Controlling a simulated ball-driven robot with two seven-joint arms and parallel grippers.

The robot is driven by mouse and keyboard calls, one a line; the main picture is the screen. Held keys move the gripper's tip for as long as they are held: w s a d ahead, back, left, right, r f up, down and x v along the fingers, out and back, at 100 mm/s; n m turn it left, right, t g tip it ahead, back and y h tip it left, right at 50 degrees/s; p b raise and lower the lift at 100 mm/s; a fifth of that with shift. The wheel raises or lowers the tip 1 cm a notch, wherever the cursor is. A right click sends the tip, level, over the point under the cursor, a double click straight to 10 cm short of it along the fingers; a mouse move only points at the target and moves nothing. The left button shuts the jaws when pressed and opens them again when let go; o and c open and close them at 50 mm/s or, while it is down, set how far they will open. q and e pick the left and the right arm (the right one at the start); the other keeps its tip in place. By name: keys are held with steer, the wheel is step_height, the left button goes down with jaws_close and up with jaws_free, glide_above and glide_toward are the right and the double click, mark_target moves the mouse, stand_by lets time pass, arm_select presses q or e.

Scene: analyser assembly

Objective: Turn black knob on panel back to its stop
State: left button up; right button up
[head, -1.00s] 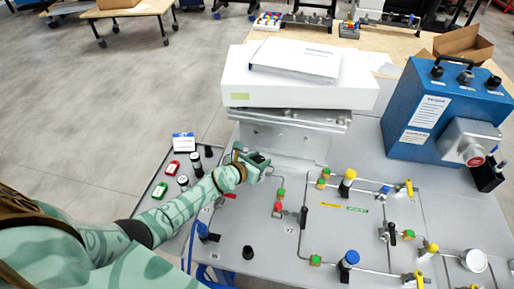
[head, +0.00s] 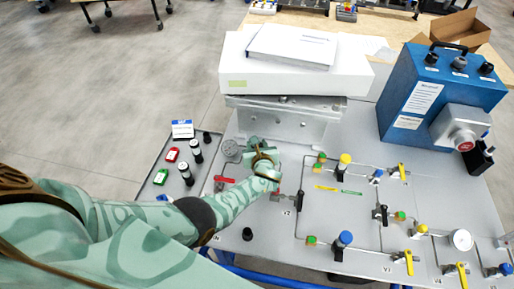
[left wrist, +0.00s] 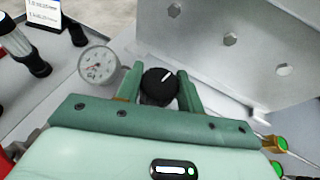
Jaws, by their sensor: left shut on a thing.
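A black knob (left wrist: 158,84) with a white pointer line stands between the two green fingers of my left gripper (left wrist: 160,88) in the left wrist view. The gripper is shut on the knob. Its pointer line points up and slightly right in that view. In the head view my left gripper (head: 256,150) is over the back left of the grey panel (head: 335,215), just in front of the metal bracket, and hides the knob. My right gripper is not in view.
A round gauge (left wrist: 98,63) is close left of the knob. The metal bracket (left wrist: 235,45) rises right behind it, carrying a white box (head: 290,75). A red-handled valve (head: 224,180) lies near my wrist. Pipes, valves and a blue unit (head: 430,95) fill the right side.

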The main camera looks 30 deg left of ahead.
arm_select(q)
steer(key=shift+n+g+y+b, duration=0.8)
steer(key=shift+n+y+b, duration=0.2)
steer(key=shift+n, duration=0.1)
steer(key=shift+w+y, duration=0.1)
steer(key=shift+y, duration=0.2)
steer(key=shift+r+n, duration=0.15)
steer(key=shift+n, duration=0.15)
steer(key=o, duration=1)
steer(key=shift+a, duration=0.1)
